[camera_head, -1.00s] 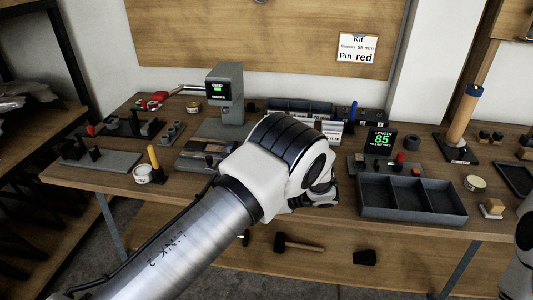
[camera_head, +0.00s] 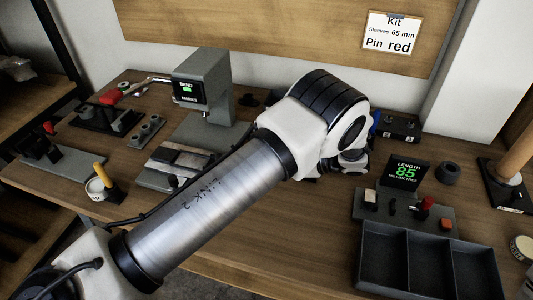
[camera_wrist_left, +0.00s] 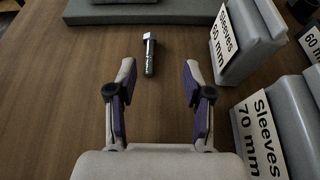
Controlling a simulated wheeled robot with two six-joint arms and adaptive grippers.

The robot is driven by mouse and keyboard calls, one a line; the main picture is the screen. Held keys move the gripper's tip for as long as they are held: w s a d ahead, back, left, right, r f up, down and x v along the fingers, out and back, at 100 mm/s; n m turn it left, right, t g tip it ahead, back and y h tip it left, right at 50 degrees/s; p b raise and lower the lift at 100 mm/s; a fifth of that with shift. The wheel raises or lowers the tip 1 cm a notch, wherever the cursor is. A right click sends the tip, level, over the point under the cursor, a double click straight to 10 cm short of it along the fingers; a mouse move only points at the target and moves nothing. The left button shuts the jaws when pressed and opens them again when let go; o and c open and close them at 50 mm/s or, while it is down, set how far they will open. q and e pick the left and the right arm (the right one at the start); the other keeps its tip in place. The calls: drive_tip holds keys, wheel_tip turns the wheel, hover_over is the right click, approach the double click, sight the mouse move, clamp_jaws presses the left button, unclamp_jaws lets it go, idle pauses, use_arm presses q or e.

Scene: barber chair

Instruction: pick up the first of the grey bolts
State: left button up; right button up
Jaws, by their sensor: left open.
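One grey bolt (camera_wrist_left: 149,55) lies on the wooden table in the left wrist view, its head away from me and its shank pointing toward me. My left gripper (camera_wrist_left: 158,75) is open and empty, with a purple-lined finger on each side. The bolt lies just beyond the fingertips, roughly centred between them and slightly left of the middle. In the head view my left arm hides its own gripper and the bolt. My right gripper is not in view.
Grey sleeve bins labelled 60 mm (camera_wrist_left: 245,40) and 70 mm (camera_wrist_left: 265,135) stand close to the right of my left gripper. A grey base (camera_wrist_left: 140,12) lies beyond the bolt. In the head view, a compartment tray (camera_head: 430,262) and length gauge (camera_head: 405,180) stand at right.

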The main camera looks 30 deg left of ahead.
use_arm(q)
drive_tip(key=s+a, duration=0.1)
drive_tip(key=s+a+p, duration=0.1)
drive_tip(key=a, duration=0.1)
drive_tip(key=shift+s+a, duration=0.25)
drive_tip(key=shift+s, duration=0.05)
drive_tip(key=a+f, duration=0.1)
drive_tip(key=a+f+p, duration=0.1)
drive_tip(key=a, duration=0.1)
drive_tip(key=shift+a+f, duration=0.15)
drive_tip(key=shift+a, duration=0.15)
drive_tip(key=shift+s, duration=0.15)
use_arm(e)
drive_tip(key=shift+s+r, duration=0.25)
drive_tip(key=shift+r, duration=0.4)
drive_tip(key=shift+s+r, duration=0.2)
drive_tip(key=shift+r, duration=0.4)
use_arm(q)
drive_tip(key=shift+d, duration=0.1)
drive_tip(key=c, duration=0.3)
clamp_jaws()
